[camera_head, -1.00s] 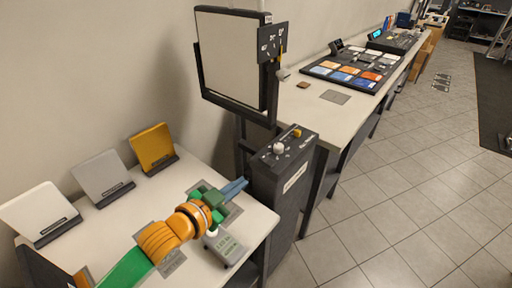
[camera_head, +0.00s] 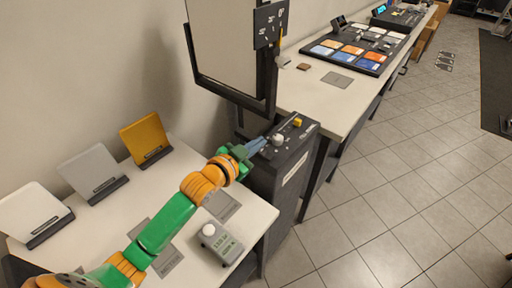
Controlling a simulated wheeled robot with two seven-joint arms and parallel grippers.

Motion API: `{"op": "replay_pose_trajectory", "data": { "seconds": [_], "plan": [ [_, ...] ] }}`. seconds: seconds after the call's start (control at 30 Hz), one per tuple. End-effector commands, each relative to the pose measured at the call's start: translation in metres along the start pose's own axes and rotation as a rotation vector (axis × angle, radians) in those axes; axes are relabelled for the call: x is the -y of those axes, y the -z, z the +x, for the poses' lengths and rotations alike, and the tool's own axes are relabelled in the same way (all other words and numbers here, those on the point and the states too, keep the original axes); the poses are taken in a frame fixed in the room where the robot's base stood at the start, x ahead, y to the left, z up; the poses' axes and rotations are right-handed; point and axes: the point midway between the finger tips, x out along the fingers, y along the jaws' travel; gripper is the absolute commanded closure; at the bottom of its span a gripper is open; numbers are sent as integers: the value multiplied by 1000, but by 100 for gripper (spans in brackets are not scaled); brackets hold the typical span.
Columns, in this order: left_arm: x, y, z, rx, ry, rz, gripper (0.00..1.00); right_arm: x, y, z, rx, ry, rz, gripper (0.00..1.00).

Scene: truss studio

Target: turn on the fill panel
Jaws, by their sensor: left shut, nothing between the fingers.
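The fill panel (camera_head: 222,45) is a pale flat panel in a black yoke at the top centre, its top edge cut off. It looks unlit. Below it stands a dark control box (camera_head: 285,180) with a white knob (camera_head: 278,139) and a yellow piece (camera_head: 297,122) beside a slot on its top. My left gripper (camera_head: 263,146) is shut and empty, its blue-grey fingertips at the left edge of the box top, close to the white knob. I cannot tell whether they touch it. My right gripper is not in view.
A light meter (camera_head: 222,243) with a white dome lies on the near table (camera_head: 185,158), where white, grey and yellow cards (camera_head: 145,138) stand at the left. A small dark dial plate (camera_head: 270,23) hangs beside the panel.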

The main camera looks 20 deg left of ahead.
Motion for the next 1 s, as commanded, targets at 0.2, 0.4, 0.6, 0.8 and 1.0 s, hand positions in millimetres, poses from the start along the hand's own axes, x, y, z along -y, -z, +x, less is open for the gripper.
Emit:
{"op": "replay_pose_trajectory", "data": {
  "seconds": [0.2, 0.4, 0.6, 0.8, 1.0],
  "plan": [
    [0, -25, 20, 3, -1, 1, 100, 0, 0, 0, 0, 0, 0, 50],
    [-1, -39, 23, 1, -1, 0, 100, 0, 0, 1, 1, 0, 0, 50],
    [0, -39, 22, 0, -1, 0, 100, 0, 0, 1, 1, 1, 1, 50],
    [-3, -49, 25, 3, -27, -99, 100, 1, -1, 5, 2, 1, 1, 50],
    [-5, -50, 25, 1, -49, -190, 100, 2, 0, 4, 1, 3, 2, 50]
  ]
}}
